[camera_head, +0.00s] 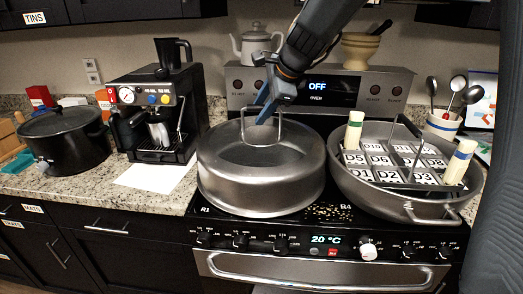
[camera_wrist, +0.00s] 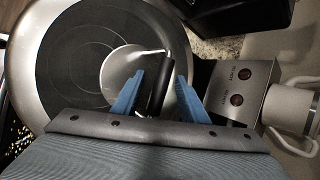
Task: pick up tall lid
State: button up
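The tall lid (camera_head: 258,186) is a large round steel dome on the left of the cooktop, with an upright loop handle (camera_head: 243,125) on top. My gripper (camera_head: 268,108) reaches down from above with its blue fingers at the handle. In the wrist view, the lid (camera_wrist: 48,62) fills the upper left. The handle's dark grip (camera_wrist: 160,82) shows between the two blue fingertips of my gripper (camera_wrist: 160,88). Gaps show on both sides of the grip, so the fingers look open around or just above it. Contact with the handle cannot be told.
A wide steel pan (camera_head: 350,190) with a labelled tray and shakers stands close on the right. A coffee machine (camera_head: 155,105) stands left. A white kettle (camera_head: 255,42) and a mortar (camera_head: 359,50) stand behind. Small grains (camera_head: 328,213) lie on the cooktop.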

grip_shut()
jog(key=shift+f, duration=0.1)
dwell(1.2)
